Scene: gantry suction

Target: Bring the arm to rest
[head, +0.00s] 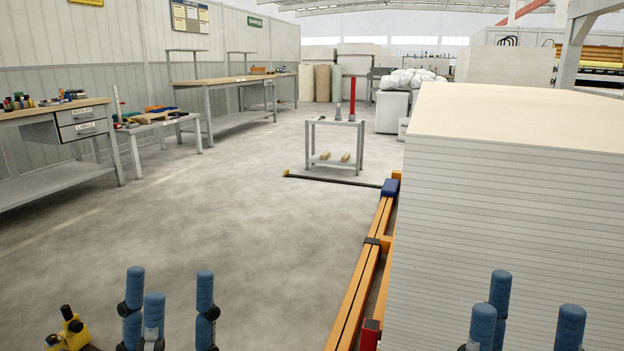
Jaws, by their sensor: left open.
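My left gripper (175,290) is at the bottom left of the head view. Its blue fingers point up and stand apart, with nothing between them. My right gripper (533,308) is at the bottom right, in front of a tall stack of pale boards (510,200). Its blue fingers also stand apart and look empty. I cannot tell whether they touch the stack. Both arms are mostly hidden below the picture edge.
Orange rails (362,275) run along the floor beside the stack. A small grey trolley (336,124) stands ahead. Workbenches (60,110) line the left wall. A yellow and black item (72,332) is at lower left. The middle floor is clear.

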